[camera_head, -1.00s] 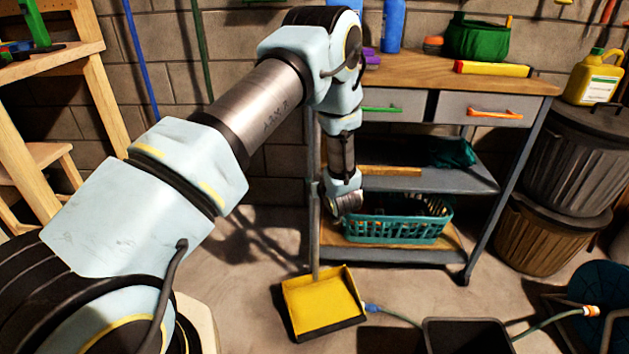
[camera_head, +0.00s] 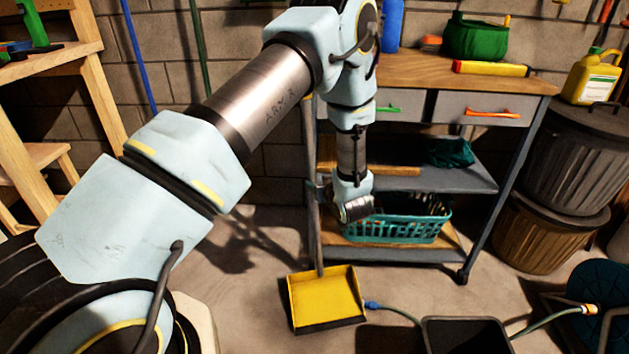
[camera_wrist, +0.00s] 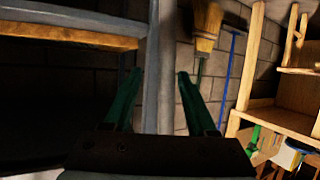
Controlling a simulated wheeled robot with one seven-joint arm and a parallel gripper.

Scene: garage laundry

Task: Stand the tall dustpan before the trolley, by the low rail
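The tall dustpan has a yellow pan (camera_head: 326,296) with a dark front lip, flat on the floor before the trolley's left end. Its thin grey handle (camera_head: 318,240) rises nearly upright beside the trolley's left post. The trolley (camera_head: 480,180) has a wooden top, two drawers and lower shelves. My gripper is low by the left post in the head view, its fingers mostly hidden. In the wrist view my gripper's green fingers (camera_wrist: 160,78) are apart, with a grey upright (camera_wrist: 161,40) between them and gaps on both sides. I cannot tell whether that upright is handle or post.
A teal basket (camera_head: 395,222) sits on the trolley's bottom shelf, right of my wrist. A black tub (camera_head: 466,338) and a hose (camera_head: 400,314) lie to the pan's right. Bins (camera_head: 540,235) stand right of the trolley. A wooden rack (camera_head: 60,120) is at left.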

